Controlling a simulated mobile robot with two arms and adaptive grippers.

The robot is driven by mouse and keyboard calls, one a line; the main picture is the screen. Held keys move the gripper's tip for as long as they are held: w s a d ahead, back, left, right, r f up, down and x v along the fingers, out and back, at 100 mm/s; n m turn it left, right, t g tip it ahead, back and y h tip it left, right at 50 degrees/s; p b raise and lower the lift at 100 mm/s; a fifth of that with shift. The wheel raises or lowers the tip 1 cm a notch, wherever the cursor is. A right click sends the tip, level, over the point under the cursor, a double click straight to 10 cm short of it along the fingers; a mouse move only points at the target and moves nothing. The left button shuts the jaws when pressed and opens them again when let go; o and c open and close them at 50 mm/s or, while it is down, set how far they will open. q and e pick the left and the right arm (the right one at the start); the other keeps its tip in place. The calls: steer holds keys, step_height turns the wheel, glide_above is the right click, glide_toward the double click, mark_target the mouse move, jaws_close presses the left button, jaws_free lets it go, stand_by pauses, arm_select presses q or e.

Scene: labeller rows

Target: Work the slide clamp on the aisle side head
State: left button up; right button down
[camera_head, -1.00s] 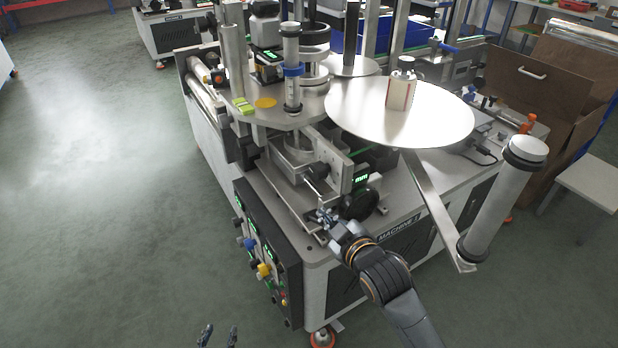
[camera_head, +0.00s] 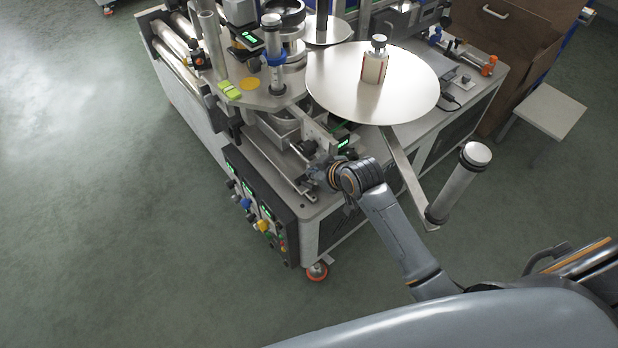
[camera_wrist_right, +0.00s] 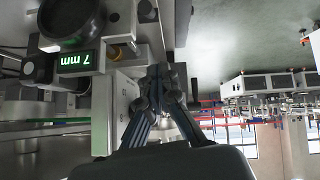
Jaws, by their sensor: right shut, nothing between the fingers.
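The labelling machine's near-corner head (camera_head: 318,138) has a small lit green display (camera_head: 343,142) and a metal slide beside it. My right gripper (camera_head: 312,174) is at this head, low by the slide's near end, and its wrist and arm cover part of it. In the right wrist view the gripper's fingers (camera_wrist_right: 160,74) are together and empty, close beside a grey metal block (camera_wrist_right: 122,98). My left gripper is out of view.
A large white disc (camera_head: 340,85) with a small roll (camera_head: 374,68) stands above the machine top. A roller (camera_head: 460,182) on an arm sticks out to its right. A control panel (camera_head: 258,200) is on the near-left side. A white stool (camera_head: 545,110) stands right. The left floor is clear.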

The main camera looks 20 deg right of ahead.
glide_above(310, 187)
steer(key=w+a, duration=0.2)
step_height(310, 187, down, 5)
steer(key=shift+s+d+f+p, duration=0.1)
steer(key=shift+s+d+f, duration=0.25)
steer(key=shift+f, duration=0.25)
steer(key=shift+s+d+f+p, duration=0.2)
steer(key=shift+d+f, duration=0.1)
steer(key=shift+f, duration=0.25)
steer(key=shift+s+d+f+p, duration=0.1)
steer(key=shift+s+d+f, duration=0.25)
steer(key=shift+f, duration=0.25)
steer(key=shift+f, duration=0.1)
steer(key=f+t+b, duration=0.1)
steer(key=b, duration=0.1)
steer(key=s+f+t+y+b, duration=0.1)
steer(key=b, duration=0.2)
steer(key=s+d+f+t+b, duration=0.1)
steer(key=t+b, duration=0.1)
steer(key=b, duration=0.1)
steer(key=shift+s+f, duration=0.2)
steer(key=shift+s, duration=0.05)
